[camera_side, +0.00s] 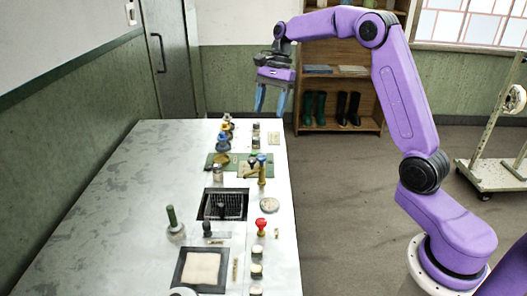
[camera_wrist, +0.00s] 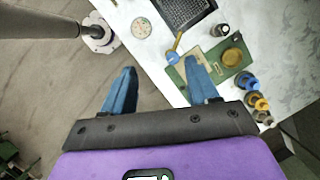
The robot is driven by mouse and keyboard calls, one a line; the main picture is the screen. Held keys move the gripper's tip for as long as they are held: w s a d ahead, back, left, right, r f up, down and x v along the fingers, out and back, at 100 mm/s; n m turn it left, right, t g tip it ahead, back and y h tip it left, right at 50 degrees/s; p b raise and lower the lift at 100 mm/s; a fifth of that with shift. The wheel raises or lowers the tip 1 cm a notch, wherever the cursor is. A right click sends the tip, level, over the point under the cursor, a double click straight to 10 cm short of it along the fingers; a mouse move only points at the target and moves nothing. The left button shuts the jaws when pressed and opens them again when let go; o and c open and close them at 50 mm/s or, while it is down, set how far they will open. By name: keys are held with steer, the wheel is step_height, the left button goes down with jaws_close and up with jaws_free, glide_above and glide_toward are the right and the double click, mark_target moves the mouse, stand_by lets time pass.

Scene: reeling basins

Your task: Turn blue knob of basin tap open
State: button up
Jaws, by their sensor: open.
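A small blue knob (camera_side: 262,158) sits on top of an upright brass-coloured post near the right edge of the bench, beside a green mat. In the wrist view a blue knob (camera_wrist: 172,57) with a yellowish stem shows between my fingertips in the picture, well below them. My gripper (camera_side: 270,113) is open and empty, pointing down above the far right end of the bench. Its two blue fingers (camera_wrist: 162,64) are spread wide and touch nothing. A red knob (camera_side: 261,224) stands nearer on the same side. Which basin each knob serves is unclear.
The grey bench (camera_side: 110,215) holds a dark basin with a grate (camera_side: 240,192), a cream-filled square basin (camera_side: 201,268), and a green mat (camera_wrist: 205,72). Blue, yellow and brown pieces (camera_wrist: 246,80) stand at the far end. The left side of the bench is clear.

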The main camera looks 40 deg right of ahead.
steer(key=w+d+m, duration=0.3)
steer(key=d, duration=0.3)
glide_toward(262, 156)
steer(key=shift+m+t+y, duration=0.3)
steer(key=shift+m, duration=0.1)
steer(key=x, duration=0.8)
steer(key=shift+s+d+f, duration=0.15)
steer(key=shift+s+f, duration=0.05)
steer(key=shift+s, duration=0.05)
steer(key=c, duration=1)
